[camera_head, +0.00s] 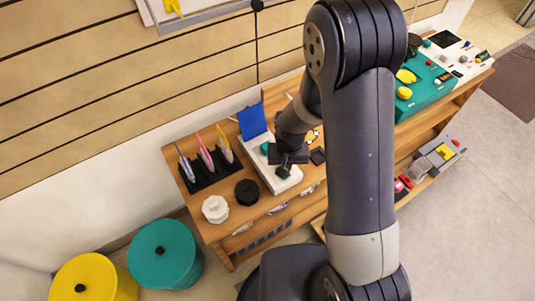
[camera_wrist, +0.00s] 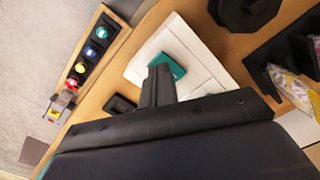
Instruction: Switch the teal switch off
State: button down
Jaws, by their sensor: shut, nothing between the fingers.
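A white switch board (camera_head: 268,178) lies on the wooden table, partly hidden by my arm. The teal switch (camera_head: 264,148) shows as a small patch beside my wrist. In the wrist view the teal switch (camera_wrist: 172,64) sits on the white board (camera_wrist: 195,42), with its near part hidden behind my fingertips. My gripper (camera_head: 284,172) is over the board. In the wrist view my gripper (camera_wrist: 160,72) is shut and empty, its tips at the switch's near edge. I cannot tell whether they touch it, nor which way the switch is set.
A blue panel (camera_head: 252,121) stands behind the board. A teal console (camera_head: 425,90) is at right.

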jog(key=shift+f+b, duration=0.7)
jog(key=shift+f, duration=0.15)
jog(key=shift+r, duration=0.1)
jog(key=shift+r+p, duration=2.5)
jog(key=shift+r, duration=1)
jog(key=shift+f, duration=0.15)
notch_tip(320, 180, down, 7)
jog(key=b, duration=0.5)
jog(key=shift+r, duration=0.2)
